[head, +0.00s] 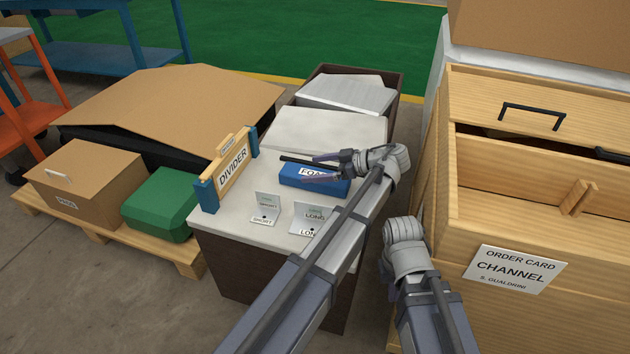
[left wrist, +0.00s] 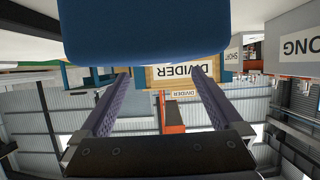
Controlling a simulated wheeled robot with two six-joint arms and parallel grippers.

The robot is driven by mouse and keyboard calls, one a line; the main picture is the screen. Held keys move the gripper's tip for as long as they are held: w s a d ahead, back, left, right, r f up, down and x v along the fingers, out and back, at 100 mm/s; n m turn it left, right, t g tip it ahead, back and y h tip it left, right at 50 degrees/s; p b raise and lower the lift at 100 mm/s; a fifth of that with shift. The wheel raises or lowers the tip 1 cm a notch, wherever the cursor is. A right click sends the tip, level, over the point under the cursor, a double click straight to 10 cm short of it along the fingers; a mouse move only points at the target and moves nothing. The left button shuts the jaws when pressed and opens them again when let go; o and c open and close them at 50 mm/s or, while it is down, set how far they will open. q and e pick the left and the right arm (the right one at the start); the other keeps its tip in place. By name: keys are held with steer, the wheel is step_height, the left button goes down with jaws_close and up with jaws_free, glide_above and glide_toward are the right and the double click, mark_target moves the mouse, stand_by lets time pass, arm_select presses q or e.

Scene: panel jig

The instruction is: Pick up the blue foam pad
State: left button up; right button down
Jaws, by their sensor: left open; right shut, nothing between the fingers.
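The blue foam pad (head: 334,187), labelled FOAM, lies on the pale top of a dark cabinet (head: 215,243). My left gripper (head: 296,168) is open at the pad, reaching in from the right. Its fingers cover part of the pad and label. In the left wrist view the pad (left wrist: 145,30) fills the top, just past the fingertips (left wrist: 160,72). I cannot tell whether it lies between them. My right gripper (head: 405,240) is shut and empty, low between cabinet and wooden drawer unit; its fingers are mostly hidden.
A DIVIDER board (head: 233,170) in blue posts stands left of the pad. SHORT (head: 267,206) and LONG (head: 308,218) brackets stand in front. A grey block (head: 330,133) lies behind. The wooden drawer unit (head: 520,215) is at right, a green case (head: 160,205) at left.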

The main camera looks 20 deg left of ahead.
mark_target(297, 170)
arm_select(q)
steer(key=b+x, duration=0.1)
steer(key=x, duration=0.3)
steer(key=shift+a, duration=0.15)
steer(key=c, duration=1.2)
